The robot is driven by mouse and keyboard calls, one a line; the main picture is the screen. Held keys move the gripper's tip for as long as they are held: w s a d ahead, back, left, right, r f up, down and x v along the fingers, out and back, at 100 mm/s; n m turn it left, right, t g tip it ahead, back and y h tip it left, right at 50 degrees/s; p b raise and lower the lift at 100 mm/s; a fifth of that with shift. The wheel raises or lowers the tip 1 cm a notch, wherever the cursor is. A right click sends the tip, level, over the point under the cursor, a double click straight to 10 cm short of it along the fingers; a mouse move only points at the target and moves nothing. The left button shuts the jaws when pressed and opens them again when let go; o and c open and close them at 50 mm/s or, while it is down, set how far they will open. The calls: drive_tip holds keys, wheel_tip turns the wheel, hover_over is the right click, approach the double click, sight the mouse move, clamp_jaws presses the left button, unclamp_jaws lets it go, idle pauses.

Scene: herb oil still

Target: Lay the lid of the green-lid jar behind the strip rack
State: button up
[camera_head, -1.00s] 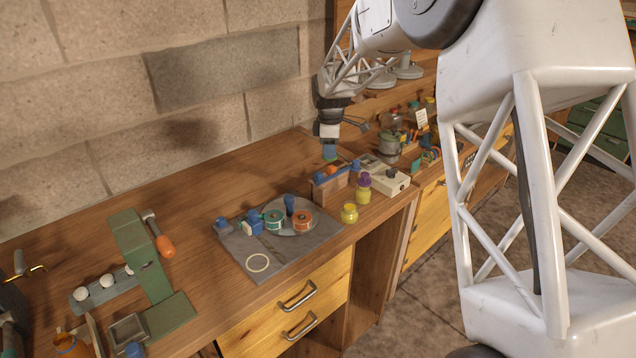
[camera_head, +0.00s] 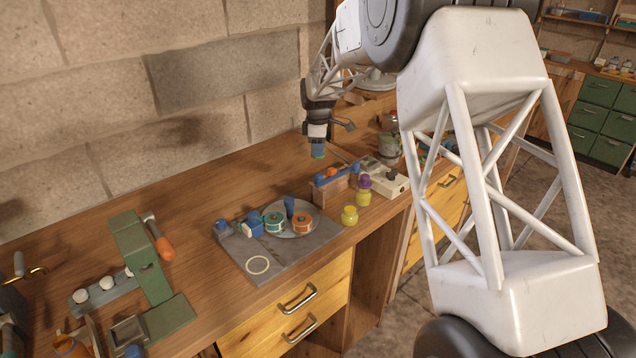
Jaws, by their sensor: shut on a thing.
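My gripper (camera_head: 317,148) hangs pointing down above the bench, left of and above a small wooden rack (camera_head: 328,193). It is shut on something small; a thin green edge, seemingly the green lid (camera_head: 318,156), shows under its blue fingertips. The lid appears clear of the bench. The wooden rack, perhaps the strip rack, has blue and orange-red pieces at its top. I cannot make out the green-lid jar for sure. A purple-lid jar (camera_head: 364,191) and a yellow-lid jar (camera_head: 349,215) stand right and in front of the rack.
A cream box (camera_head: 391,187) stands right of the rack. A grey mat (camera_head: 265,262) carries a plate with a green spool (camera_head: 273,222) and an orange spool (camera_head: 302,223). A green press-like device (camera_head: 140,258) is at left. The bench toward the wall is bare.

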drive_tip(key=shift+f, duration=2.45)
drive_tip(key=shift+f, duration=2.5)
drive_tip(key=shift+f, duration=0.1)
drive_tip(key=o, duration=1)
drive_tip(key=shift+s+r, duration=0.1)
drive_tip(key=shift+r, duration=6)
